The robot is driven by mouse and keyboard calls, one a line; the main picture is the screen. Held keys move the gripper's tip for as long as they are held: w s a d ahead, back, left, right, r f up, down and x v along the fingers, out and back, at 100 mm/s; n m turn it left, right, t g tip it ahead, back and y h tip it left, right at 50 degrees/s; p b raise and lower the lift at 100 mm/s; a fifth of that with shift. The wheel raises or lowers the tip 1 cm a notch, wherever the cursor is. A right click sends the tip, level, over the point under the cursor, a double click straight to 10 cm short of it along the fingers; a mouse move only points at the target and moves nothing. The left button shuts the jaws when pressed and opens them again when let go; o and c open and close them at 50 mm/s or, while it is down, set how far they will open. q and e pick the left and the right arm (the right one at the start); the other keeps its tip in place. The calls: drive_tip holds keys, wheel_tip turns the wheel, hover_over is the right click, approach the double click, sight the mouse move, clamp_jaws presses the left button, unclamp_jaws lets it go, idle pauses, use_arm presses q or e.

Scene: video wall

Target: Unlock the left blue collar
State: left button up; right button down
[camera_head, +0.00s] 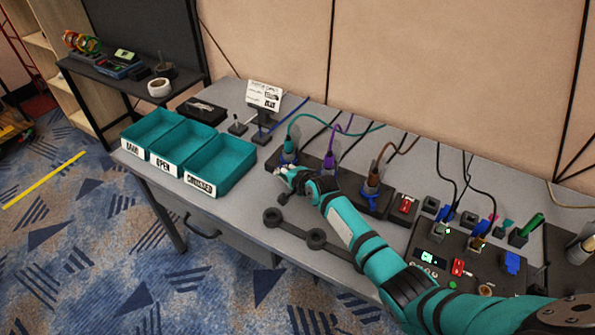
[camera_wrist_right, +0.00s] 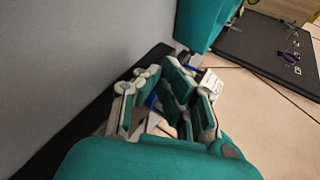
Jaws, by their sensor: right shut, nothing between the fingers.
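The left blue collar (camera_head: 288,158) sits at the base of the teal plug (camera_head: 289,147) on the left end of the black socket block (camera_head: 314,165). My right gripper (camera_head: 284,174) is just in front of this collar, at the near left edge of the block. Its fingers are shut with nothing between them. I cannot tell whether they touch the collar. In the right wrist view the gripper (camera_wrist_right: 166,98) fills the middle, and a small blue part (camera_wrist_right: 151,101) shows behind its fingers. My left gripper is out of view.
A purple plug (camera_head: 329,160) and a brown plug (camera_head: 373,178) stand farther right on the block. Teal bins (camera_head: 221,170) stand to the left. A black bar with round knobs (camera_head: 316,239) lies in front. A control panel (camera_head: 450,255) is at the right. Cables run behind.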

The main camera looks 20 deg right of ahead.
drive_tip(key=shift+w+a, duration=0.6)
drive_tip(key=shift+a, duration=0.2)
drive_tip(key=shift+w+a, duration=0.3)
drive_tip(key=shift+a, duration=0.1)
drive_tip(key=shift+d, duration=0.25)
drive_tip(key=shift+d, duration=0.7)
